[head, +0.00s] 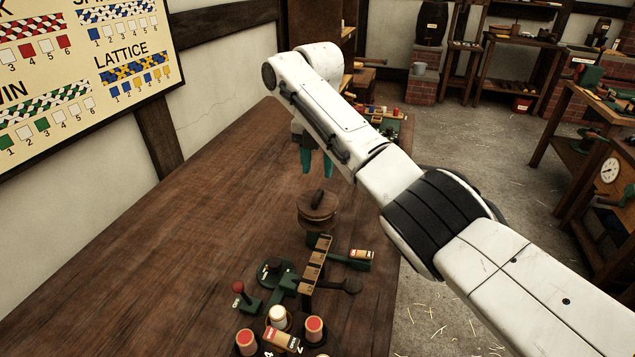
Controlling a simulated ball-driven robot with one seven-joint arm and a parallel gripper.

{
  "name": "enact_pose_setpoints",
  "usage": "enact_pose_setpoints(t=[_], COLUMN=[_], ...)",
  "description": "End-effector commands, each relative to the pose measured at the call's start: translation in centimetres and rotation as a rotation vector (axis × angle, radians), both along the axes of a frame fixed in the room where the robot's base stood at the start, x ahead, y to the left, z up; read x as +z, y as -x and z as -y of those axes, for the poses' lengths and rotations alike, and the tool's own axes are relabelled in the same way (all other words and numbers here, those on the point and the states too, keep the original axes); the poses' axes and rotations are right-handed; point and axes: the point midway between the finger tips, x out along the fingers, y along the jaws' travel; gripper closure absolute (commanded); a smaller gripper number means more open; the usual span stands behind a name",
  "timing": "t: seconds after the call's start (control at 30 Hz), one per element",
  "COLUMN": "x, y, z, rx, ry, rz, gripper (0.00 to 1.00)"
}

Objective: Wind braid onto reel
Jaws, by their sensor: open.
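My gripper (317,164) hangs above the brown wooden bench, its two teal fingers pointing down and apart. It is open, with nothing visible between the fingers. A round wooden reel-like piece (318,208) with a dark knob or handle on top stands on the bench below and nearer than the fingers. The gripper appears apart from it. A slotted wooden bar (317,262) on a dark green mechanism lies just in front of the round piece. I cannot make out a braid. My arm crosses the right of the view and hides part of the bench's right side.
A red-knobbed lever (240,289) and red- and white-topped bobbins (314,327) stand at the bench's near end. A pattern board (85,70) hangs on the left wall. Shelves (510,60) and another bench (590,150) stand right. The bench's left-middle is clear.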

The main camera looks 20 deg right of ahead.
Motion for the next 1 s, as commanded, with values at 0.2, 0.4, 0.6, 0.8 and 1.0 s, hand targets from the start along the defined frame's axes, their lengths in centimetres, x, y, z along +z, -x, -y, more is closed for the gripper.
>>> enact_pose_setpoints(t=[0.2,0.4,0.6,0.8,1.0], x=[2.7,3.3,3.2,3.6,7.0], y=[0.0,0.0,0.0,0.0,0.0], z=[-0.1,-0.1,-0.1,-0.1,0.0], rx=[0.0,0.0,0.0,0.0,0.0], ry=[-0.001,-0.001,-0.001,-0.001,-0.001], rz=[0.0,0.0,0.0,0.0,0.001], gripper=[0.58,0.58,0.58,0.58,0.58])
